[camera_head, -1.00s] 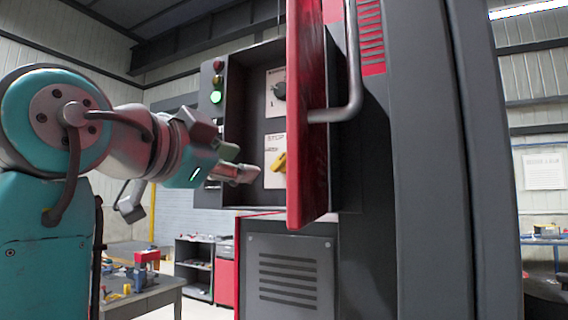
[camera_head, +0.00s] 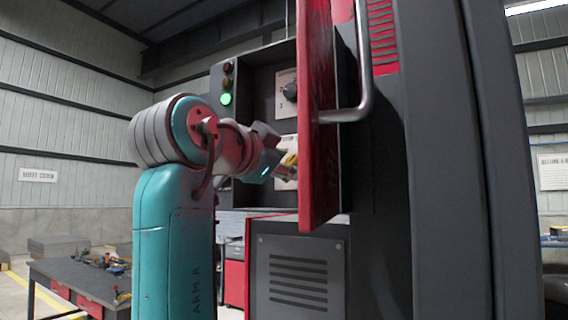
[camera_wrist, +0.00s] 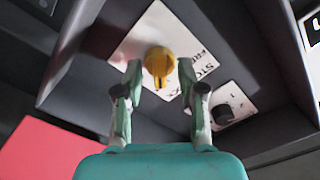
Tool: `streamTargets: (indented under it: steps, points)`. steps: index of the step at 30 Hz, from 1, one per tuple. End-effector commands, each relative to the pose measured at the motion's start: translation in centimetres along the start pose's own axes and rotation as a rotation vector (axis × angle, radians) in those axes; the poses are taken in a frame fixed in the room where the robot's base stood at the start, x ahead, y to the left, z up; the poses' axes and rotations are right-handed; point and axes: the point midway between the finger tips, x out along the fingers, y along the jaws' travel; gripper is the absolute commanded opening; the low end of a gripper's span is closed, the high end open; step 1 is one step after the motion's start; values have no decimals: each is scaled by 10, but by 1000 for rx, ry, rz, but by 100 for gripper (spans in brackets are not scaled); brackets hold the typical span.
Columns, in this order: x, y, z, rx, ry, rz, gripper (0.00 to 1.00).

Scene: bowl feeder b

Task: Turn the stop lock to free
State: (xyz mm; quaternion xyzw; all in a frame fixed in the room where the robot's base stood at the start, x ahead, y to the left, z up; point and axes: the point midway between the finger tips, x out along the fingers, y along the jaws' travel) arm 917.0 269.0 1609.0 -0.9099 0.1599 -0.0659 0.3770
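The stop lock is a yellow knob (camera_wrist: 160,62) on a white plate (camera_wrist: 135,48) inside the dark control box. In the wrist view the knob lies just beyond and between my fingertips. My gripper (camera_wrist: 159,75) is open, with one finger on each side of the line to the knob. I cannot tell whether either finger touches it. In the head view the knob (camera_head: 289,159) is partly covered by my gripper (camera_head: 285,172). Its exact angle is hard to read.
A black rotary knob (camera_head: 290,92) on its own plate sits above the stop lock. The open red door (camera_head: 318,130) with a grey handle stands close at the right. A lit green lamp (camera_head: 225,99) is on the box's left edge. A workbench (camera_head: 75,275) stands lower left.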

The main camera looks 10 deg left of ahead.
Motion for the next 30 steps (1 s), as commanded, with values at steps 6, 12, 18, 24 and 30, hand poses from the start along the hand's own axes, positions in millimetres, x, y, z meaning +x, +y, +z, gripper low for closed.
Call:
streamTargets:
  steps: [6, 12, 18, 24, 30]
  points:
    - [3, 0, 0, 0, 1, 0, 40]
    - [2, 0, 0, 0, 1, 0, 15]
    - [2, 0, 0, 0, 1, 0, 0]
    - [2, 0, 0, -15, 1, 0, 0]
    - [2, 0, 0, -89, 1, 1, 0]
